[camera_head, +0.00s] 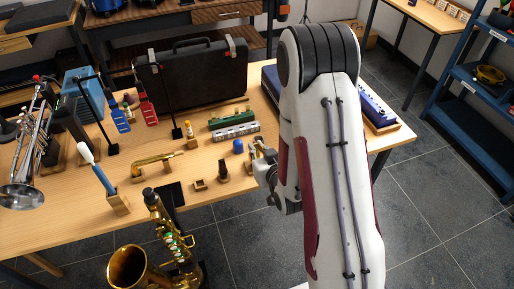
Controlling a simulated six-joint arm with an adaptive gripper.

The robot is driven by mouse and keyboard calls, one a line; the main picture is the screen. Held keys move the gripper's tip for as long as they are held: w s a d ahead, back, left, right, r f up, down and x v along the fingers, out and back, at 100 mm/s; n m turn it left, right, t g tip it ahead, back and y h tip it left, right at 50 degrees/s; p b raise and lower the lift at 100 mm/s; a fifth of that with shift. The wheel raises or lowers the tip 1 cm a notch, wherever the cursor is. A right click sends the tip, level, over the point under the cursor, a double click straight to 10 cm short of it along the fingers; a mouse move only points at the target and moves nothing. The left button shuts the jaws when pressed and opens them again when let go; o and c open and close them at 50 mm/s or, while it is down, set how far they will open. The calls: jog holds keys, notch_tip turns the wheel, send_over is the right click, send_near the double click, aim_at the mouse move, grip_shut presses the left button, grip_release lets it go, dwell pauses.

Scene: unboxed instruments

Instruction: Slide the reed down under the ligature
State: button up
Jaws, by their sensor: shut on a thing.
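My gripper (259,151) is at the right part of the wooden table, mostly hidden behind my own arm. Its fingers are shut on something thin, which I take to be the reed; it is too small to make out. A small black upright piece, seemingly the mouthpiece (223,168), stands in a wooden block to the left of and slightly nearer than the gripper. The gripper appears apart from it. The ligature cannot be made out at this size.
A small wooden block (199,185) is left of the mouthpiece. A small blue object (238,146) stands close to the gripper. The saxophone (164,225) stands at the front edge, its brass neck (152,161) lies behind, and a black case (195,75) stands at the back.

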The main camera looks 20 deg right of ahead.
jog(key=o, duration=0.7)
jog(key=shift+f, duration=0.1)
jog(key=shift+o, duration=0.2)
jog(key=shift+r, duration=0.25)
notch_tip(320, 180, up, 10)
jog(key=shift+f, duration=0.25)
dwell(0.3)
dwell(1.0)
